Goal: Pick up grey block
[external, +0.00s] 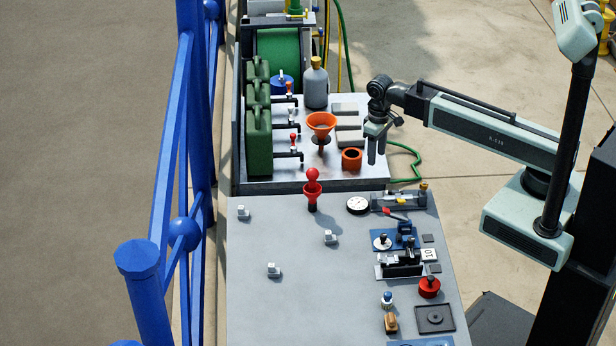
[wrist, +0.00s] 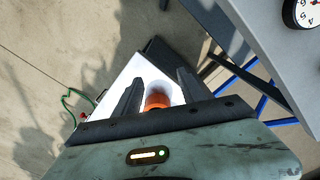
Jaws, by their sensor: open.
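Several flat grey blocks (external: 345,108) lie in a column on the back metal tray, right of the orange funnel. Small light-grey pieces (external: 330,237) also stand on the front panel; I cannot tell whether these are blocks or fittings. My gripper (external: 376,155) is open and empty, fingers pointing down, near the tray's right edge and just right of the short orange cylinder (external: 351,159). In the wrist view my gripper (wrist: 158,90) shows its two fingers apart, with an orange round thing (wrist: 157,101) between them in the picture. No grey block is clear there.
The orange funnel (external: 321,122), grey bottle (external: 316,84) and green cans (external: 259,140) crowd the tray. The front panel (external: 320,300) has a red-topped lever (external: 312,188), a dial (external: 357,205) and switches at right. A blue railing (external: 165,180) stands left.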

